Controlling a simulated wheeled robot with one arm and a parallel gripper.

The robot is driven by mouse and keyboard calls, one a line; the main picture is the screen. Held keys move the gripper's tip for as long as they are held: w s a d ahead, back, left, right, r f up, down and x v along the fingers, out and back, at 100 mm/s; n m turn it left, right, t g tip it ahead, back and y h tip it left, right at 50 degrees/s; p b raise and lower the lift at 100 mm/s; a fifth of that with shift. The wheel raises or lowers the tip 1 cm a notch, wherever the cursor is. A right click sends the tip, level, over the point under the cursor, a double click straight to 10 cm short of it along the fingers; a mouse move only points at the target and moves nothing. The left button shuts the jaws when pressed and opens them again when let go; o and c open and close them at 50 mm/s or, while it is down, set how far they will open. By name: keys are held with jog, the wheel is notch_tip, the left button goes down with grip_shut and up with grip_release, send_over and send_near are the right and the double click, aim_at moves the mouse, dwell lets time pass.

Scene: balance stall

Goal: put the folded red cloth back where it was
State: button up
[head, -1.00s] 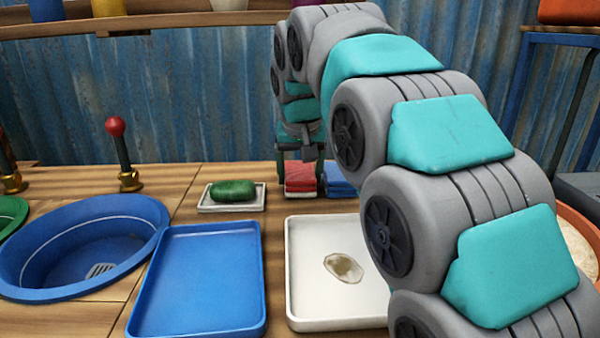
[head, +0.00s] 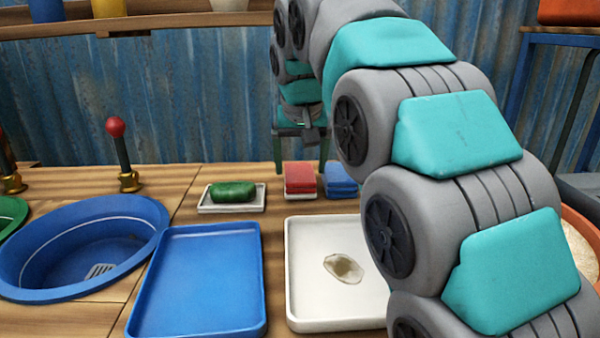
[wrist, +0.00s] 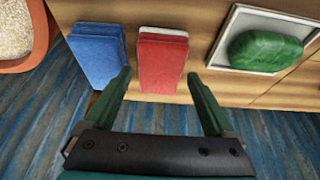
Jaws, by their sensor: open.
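The folded red cloth (head: 300,178) lies at the back of the wooden counter, just left of the folded blue cloth (head: 340,180). A thin white edge shows under it. In the wrist view the red cloth (wrist: 162,62) lies beyond the fingertips, roughly between their lines, and the blue cloth (wrist: 96,52) is to its left. My gripper (wrist: 165,85) is open and empty. In the head view my gripper (head: 301,150) hangs above and behind the red cloth, apart from it.
A green soap bar (head: 233,191) sits on a white dish (head: 215,208) left of the cloths. A blue tray (head: 200,280) and a white tray (head: 315,305) with a brownish stain lie in front. A blue basin (head: 60,255) is at left. A bowl of pale grains (wrist: 15,66) stands right of the counter.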

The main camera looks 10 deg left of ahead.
aim_at(301, 179)
jog(key=v, duration=0.3)
jog(key=shift+r, duration=0.15)
jog(key=shift+s+r, duration=0.25)
jog(key=shift+r, duration=0.15)
